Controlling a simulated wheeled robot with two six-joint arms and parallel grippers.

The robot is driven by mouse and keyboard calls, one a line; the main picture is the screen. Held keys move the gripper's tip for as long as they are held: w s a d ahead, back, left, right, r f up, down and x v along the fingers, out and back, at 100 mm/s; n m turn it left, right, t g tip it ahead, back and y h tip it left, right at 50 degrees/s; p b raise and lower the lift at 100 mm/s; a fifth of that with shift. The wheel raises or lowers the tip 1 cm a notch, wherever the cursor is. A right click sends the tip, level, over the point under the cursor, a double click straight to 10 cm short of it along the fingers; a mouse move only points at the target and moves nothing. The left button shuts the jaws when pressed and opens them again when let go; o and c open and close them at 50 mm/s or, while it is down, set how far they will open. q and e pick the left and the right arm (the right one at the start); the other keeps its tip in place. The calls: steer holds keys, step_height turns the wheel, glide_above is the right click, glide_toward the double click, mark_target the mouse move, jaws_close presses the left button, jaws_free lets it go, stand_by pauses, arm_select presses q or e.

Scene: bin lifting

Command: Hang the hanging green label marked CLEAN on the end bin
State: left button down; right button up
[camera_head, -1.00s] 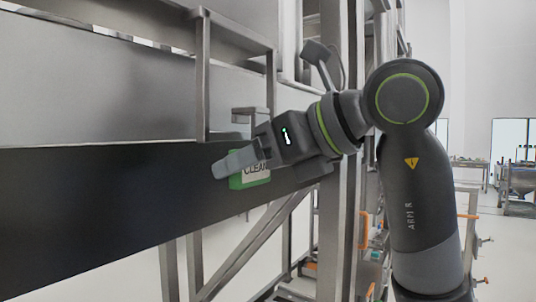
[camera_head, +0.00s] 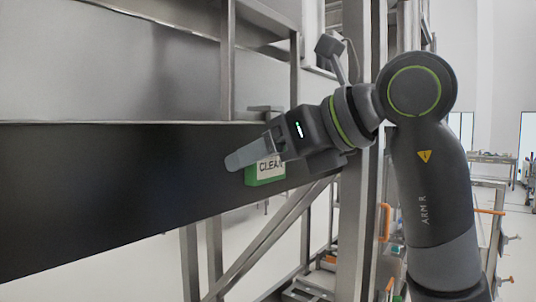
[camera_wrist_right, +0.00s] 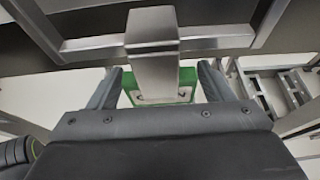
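The green label (camera_head: 266,174) marked CLEAN is upright in front of a dark panel, partly covered by my right gripper. In the right wrist view, the label (camera_wrist_right: 188,88) is between my spread fingers, below and partly behind a metal bracket (camera_wrist_right: 152,48). My right gripper (camera_head: 247,157) points left across the label's upper part. In the wrist view the right gripper (camera_wrist_right: 160,66) looks open, with a narrow gap beside the label; contact at the tips is hard to judge. I cannot tell which part is the end bin. My left gripper is not in view.
The long dark panel (camera_head: 110,195) fills the left, below steel sheeting. A steel upright (camera_head: 357,220) stands behind my right arm. A small metal bracket (camera_head: 262,109) is just above the label. Open floor and a bench (camera_head: 490,158) are at far right.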

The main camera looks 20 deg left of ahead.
steer(key=shift+o, duration=1.4)
steer(key=shift+d, duration=0.15)
steer(key=shift+d+r, duration=0.1)
steer(key=shift+d, duration=0.2)
steer(key=b+v, duration=0.5)
steer(key=v, duration=1.1)
steer(key=shift+s+d+r, duration=0.15)
steer(key=shift+s+r, duration=0.1)
